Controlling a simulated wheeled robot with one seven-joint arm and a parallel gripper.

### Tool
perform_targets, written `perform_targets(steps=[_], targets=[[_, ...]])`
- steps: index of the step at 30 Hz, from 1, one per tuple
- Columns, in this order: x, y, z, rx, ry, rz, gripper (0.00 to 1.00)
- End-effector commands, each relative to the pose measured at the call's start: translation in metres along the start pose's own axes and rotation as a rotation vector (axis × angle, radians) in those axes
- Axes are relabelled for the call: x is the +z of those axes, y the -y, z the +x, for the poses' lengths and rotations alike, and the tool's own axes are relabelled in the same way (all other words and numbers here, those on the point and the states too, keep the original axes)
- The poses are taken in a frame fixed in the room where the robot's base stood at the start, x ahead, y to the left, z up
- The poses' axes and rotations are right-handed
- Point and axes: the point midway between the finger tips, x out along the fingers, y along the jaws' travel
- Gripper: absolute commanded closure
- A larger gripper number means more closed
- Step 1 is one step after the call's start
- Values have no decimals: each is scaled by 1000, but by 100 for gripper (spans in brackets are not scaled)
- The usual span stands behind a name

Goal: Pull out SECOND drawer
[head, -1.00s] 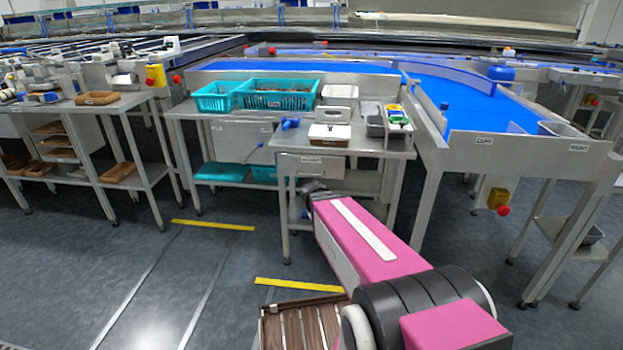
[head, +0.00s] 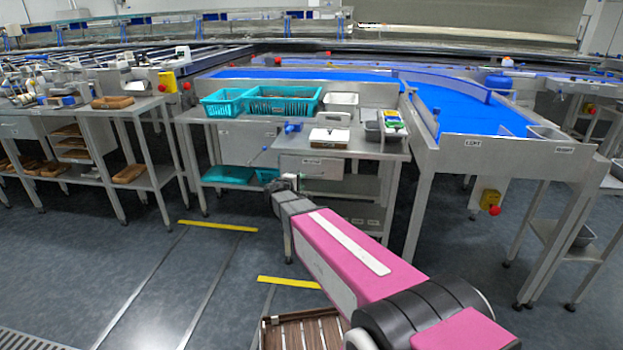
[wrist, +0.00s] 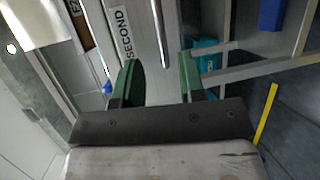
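The drawer front labelled SECOND (wrist: 138,22) shows in the wrist view as a grey metal panel, turned on its side. A thin pale bar or edge (wrist: 160,35) runs along it, in line with the gap between my fingers. My gripper (wrist: 161,78) has two green fingers spread apart with nothing visibly held. I cannot tell whether the fingers touch the drawer. In the head view my gripper (head: 292,181) is small and partly hidden by my wrist, just in front of the workbench. A drawer front (head: 310,166) with an unreadable label shows there, looking shut.
The workbench (head: 385,152) carries a white-lidded box (head: 329,137). Teal crates (head: 284,104) stand behind it. A blue conveyor (head: 460,107) lies to the right. Table legs (head: 412,215) stand near my arm. Open floor (head: 160,270) lies to the left.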

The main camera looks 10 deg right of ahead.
Motion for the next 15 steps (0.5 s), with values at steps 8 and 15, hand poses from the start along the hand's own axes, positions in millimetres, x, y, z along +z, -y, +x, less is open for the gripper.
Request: perform_targets(steps=[8,15], targets=[[-1,1,52,-2,2,1,63],[0,1,84,-2,1,0,63]])
